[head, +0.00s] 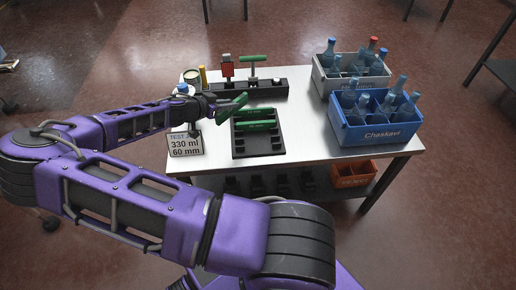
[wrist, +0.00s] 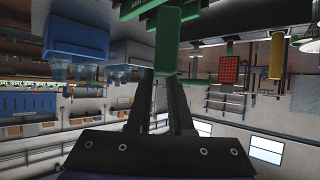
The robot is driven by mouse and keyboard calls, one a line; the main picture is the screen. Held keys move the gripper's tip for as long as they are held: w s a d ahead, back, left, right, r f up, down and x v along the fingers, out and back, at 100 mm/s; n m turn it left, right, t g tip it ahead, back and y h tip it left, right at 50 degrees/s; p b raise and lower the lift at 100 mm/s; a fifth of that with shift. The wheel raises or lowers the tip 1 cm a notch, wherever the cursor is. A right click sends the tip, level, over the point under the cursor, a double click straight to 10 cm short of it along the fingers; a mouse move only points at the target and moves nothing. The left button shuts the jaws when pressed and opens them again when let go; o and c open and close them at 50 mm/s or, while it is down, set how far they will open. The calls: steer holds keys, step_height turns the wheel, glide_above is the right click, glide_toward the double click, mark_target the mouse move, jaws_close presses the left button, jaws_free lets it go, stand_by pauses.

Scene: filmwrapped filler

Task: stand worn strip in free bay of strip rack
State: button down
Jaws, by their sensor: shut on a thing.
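My gripper (head: 214,104) is shut on a green strip (head: 232,107), held above the left back side of the strip rack. In the wrist view the strip (wrist: 167,45) sits between the fingertips (wrist: 165,78). The black strip rack (head: 258,149) lies on the table with slotted rails on both sides. Green strips (head: 262,125) stand in its back bays; the front bays look empty. The held strip appears tilted in the head view and apart from the rack. I cannot tell how worn it is.
Behind the rack is a black fixture (head: 268,87) with a red block (head: 228,69) and a green-topped post (head: 253,59). A sign (head: 186,144) stands left of the rack. Grey (head: 328,86) and blue (head: 350,134) bottle crates are at right. Table is clear right of the rack.

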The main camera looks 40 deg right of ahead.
steer(key=s+d+f+m+g+y+b, duration=0.1)
steer(key=s+d+f+m+g+b, duration=0.2)
steer(key=s+d+m+g, duration=0.4)
steer(key=m+g, duration=0.2)
glide_above(254, 145)
steer(key=shift+y, duration=0.3)
step_height(254, 145, down, 10)
steer(key=shift+a+b, duration=0.1)
steer(key=shift+b, duration=0.3)
steer(key=c, duration=0.8)
jaws_free()
steer(key=v, duration=1.2)
steer(key=shift+s+r, duration=0.1)
